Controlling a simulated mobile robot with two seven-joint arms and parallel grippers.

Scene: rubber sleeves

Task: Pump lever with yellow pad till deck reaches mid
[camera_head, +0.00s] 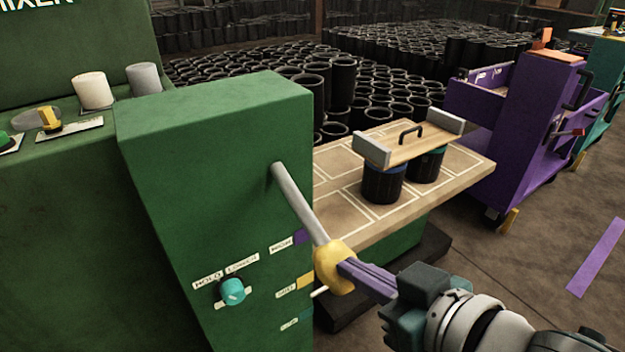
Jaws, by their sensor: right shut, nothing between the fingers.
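The lever (297,203) is a grey rod slanting down and right from the green cabinet's side. Its yellow pad (331,270) is at the lower end. My right gripper (350,270) has purple fingers, shut and empty, with their tips at the pad's right side; they look in contact, but I cannot be sure. The deck (335,217) is a wooden top with pale outlines. Purple, yellow and teal marks run down the cabinet edge; the middle one is the yellow mark (306,281). A small white pointer (319,292) shows near it, slightly lower. My left gripper is out of view.
Two dark canisters (383,184) stand on the deck under a handled wooden board (409,146). A teal knob (232,291) sits on the green cabinet (215,190). A purple cart (525,135) stands at right. Black sleeves fill the background.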

